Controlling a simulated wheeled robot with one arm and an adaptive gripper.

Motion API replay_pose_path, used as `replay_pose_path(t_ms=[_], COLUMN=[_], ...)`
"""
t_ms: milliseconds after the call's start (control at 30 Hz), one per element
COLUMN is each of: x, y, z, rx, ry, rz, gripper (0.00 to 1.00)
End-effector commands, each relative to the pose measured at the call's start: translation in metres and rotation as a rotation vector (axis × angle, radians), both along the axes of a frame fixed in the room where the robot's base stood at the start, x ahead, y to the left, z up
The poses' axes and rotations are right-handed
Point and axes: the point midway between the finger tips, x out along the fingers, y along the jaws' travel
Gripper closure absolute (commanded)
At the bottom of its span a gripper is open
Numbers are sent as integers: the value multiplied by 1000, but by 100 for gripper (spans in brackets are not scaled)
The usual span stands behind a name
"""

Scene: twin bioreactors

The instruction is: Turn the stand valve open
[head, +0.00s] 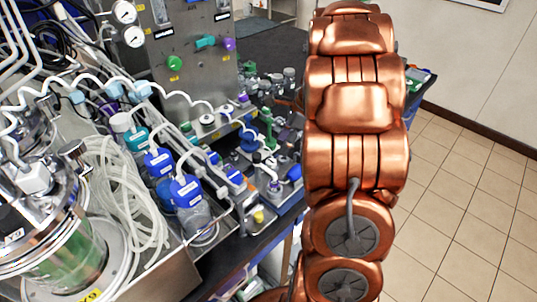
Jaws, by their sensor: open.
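I cannot tell for certain which part is the stand valve. A grey upright panel (187,89) at the upper middle carries a green knob (174,63), a teal fitting (205,42) and a purple knob (229,44). Small fittings with blue, green and purple parts crowd the bench right of the panel, including a blue one (250,143). My copper-coloured arm stands upright at centre right and hides what is behind it. My gripper does not show in this view.
A glass bioreactor vessel (74,258) with green contents stands at lower left. Coiled clear tubing (128,190) and blue-capped bottles (187,190) fill the bench beside it. Gauges (133,36) sit at upper left. The tiled floor (460,215) on the right is clear.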

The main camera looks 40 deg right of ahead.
Motion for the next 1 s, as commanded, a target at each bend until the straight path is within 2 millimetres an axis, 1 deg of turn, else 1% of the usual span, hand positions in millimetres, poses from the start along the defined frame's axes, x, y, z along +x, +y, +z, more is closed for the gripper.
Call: replay_pose_path(t_ms=[167,500,600,867,900,1000], x=[5,16,17,18,18,18], y=[11,26,28,27,27,27], z=[-14,-57,-66,-69,-69,-69], rx=[5,5,5,1,1,1], ry=[4,3,4,2,1,1], rz=[11,12,11,8,8,8], gripper=[43,43,43,43,44,54])
